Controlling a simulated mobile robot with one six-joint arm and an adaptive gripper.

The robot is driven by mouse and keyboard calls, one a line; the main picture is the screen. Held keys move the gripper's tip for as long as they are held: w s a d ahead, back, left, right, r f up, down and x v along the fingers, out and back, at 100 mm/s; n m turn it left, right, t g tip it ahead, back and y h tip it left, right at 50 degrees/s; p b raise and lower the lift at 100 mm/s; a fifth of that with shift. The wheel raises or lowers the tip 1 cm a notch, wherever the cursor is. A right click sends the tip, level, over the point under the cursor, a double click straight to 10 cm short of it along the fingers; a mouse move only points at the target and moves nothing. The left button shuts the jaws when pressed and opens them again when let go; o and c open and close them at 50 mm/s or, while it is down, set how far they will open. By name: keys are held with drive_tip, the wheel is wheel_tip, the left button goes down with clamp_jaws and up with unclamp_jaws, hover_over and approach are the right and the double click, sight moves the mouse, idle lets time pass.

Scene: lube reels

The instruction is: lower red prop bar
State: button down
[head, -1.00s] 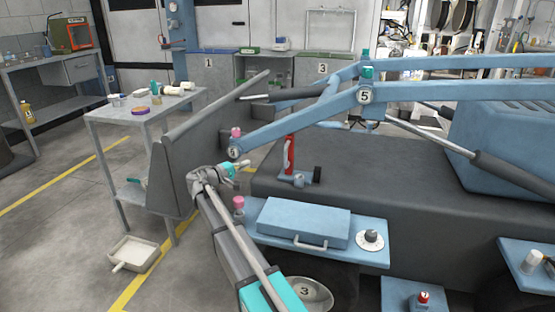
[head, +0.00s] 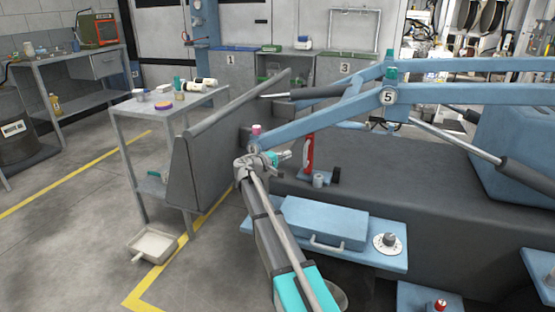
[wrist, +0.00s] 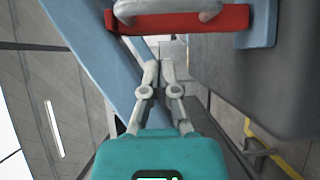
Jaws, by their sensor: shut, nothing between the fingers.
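The red prop bar (head: 309,155) stands upright on the dark grey machine deck in the head view, just right of my gripper (head: 287,154). In the wrist view the red bar (wrist: 235,18) lies across the top of the picture, with a pale grey rounded part against it. My gripper (wrist: 159,72) is shut and empty there, its fingertips below the bar in the picture and apart from it. The lower end of the blue lift arm (head: 320,120) is behind and above my gripper in the head view.
The blue arm also fills the left of the wrist view (wrist: 85,55). A grey upright plate (head: 205,165) stands left of my gripper. A grey cart (head: 135,112) stands at left.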

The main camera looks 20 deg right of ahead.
drive_tip(key=shift+s+d, duration=0.3)
drive_tip(key=shift+d, duration=0.3)
drive_tip(key=shift+s+d, duration=0.25)
drive_tip(key=shift+d, duration=0.4)
drive_tip(key=shift+s+d, duration=0.3)
drive_tip(key=shift+d, duration=0.3)
drive_tip(key=shift+s+d+r+m+y+p, duration=0.15)
drive_tip(key=shift+s+d+m+y+p, duration=0.2)
drive_tip(key=shift+p, duration=0.3)
